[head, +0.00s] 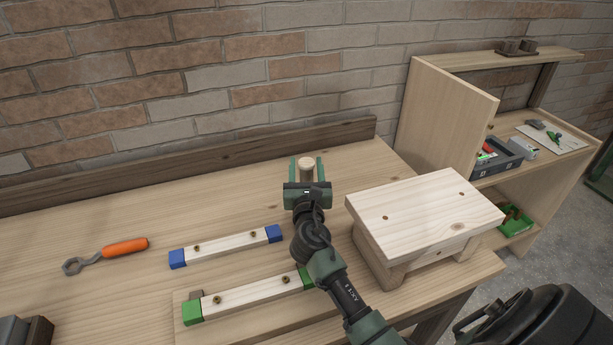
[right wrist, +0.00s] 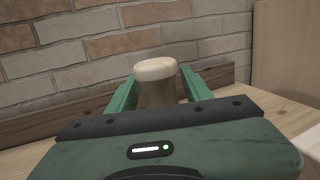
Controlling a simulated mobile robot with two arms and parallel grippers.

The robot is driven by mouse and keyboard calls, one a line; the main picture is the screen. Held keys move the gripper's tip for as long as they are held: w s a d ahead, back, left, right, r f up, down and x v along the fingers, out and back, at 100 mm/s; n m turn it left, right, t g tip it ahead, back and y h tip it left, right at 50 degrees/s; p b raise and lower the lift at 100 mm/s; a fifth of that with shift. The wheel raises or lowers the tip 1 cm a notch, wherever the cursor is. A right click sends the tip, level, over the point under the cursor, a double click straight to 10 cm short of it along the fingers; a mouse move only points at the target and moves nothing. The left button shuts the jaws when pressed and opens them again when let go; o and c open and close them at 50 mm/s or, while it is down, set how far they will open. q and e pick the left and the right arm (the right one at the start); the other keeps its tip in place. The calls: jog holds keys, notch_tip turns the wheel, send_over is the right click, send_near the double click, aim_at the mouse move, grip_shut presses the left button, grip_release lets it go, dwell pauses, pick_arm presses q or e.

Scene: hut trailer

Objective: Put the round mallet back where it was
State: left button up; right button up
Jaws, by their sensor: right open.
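The round mallet (head: 306,163) shows as a pale wooden cylinder top at the back middle of the workbench. It also shows in the right wrist view (right wrist: 156,72), upright between the fingers. My right gripper (head: 307,170) is open, with one green finger on each side of the mallet. In the right wrist view my right gripper (right wrist: 157,88) shows a gap beside the mallet on the right; contact on the left is hard to tell. The mallet's lower part is hidden behind my gripper. My left gripper is not in view.
A wooden step stool (head: 425,215) stands right of my right arm. Two wooden bars, one with blue ends (head: 226,246) and one with green ends (head: 250,296), lie left of it. An orange-handled wrench (head: 124,247) lies further left. A shelf unit (head: 445,118) stands at right.

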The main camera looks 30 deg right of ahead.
jog(key=b+v, duration=0.2)
jog(key=v, duration=1)
jog(key=shift+f, duration=0.1)
